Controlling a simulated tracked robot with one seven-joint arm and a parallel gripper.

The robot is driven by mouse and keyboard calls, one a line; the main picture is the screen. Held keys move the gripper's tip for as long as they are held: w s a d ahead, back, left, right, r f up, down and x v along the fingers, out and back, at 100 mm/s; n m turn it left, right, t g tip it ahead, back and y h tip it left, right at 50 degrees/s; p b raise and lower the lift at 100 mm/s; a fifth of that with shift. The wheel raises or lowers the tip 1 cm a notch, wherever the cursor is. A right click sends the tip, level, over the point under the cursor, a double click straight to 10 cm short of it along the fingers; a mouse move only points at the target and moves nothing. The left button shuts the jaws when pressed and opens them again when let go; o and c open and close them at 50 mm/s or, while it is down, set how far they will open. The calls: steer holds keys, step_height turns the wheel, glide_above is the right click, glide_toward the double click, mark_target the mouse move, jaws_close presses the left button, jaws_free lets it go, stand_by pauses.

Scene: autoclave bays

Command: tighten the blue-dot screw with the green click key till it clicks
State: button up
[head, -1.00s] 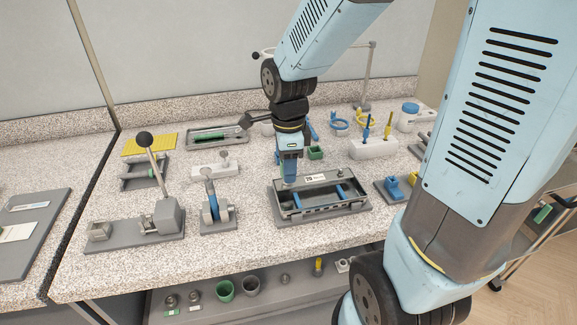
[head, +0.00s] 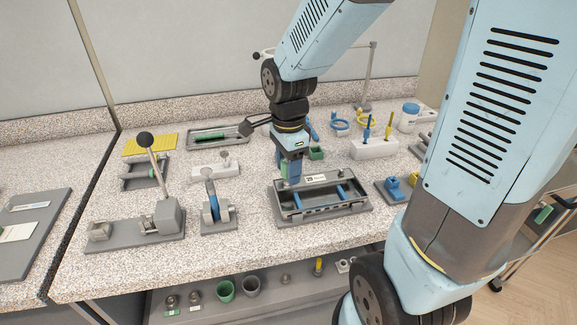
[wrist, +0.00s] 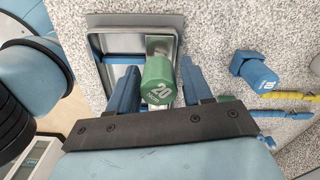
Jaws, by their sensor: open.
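The green click key (wrist: 157,84) stands between the two blue fingers of my gripper (wrist: 158,86) in the wrist view, with its labelled cap facing the camera. The fingers are spread, with a gap on both sides of the key. In the head view my gripper (head: 291,178) is low over the left end of the grey tray-like fixture (head: 325,212), which has blue bars inside. The fixture's rim also shows in the wrist view (wrist: 95,35). I cannot make out the blue-dot screw; the key's lower end is hidden.
A lever press (head: 165,217) and a small clamp stand (head: 219,214) are left of the fixture. Blue blocks (head: 390,188) lie to its right. Behind are a white holder with upright tools (head: 373,149) and a green box (head: 316,153). A bare strip of counter runs along the front.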

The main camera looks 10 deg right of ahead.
steer(key=n, duration=0.8)
steer(key=shift+a+n, duration=0.1)
steer(key=shift+n, duration=0.3)
steer(key=n, duration=0.4)
steer(key=shift+n, duration=2.2)
steer(key=shift+c, duration=0.3)
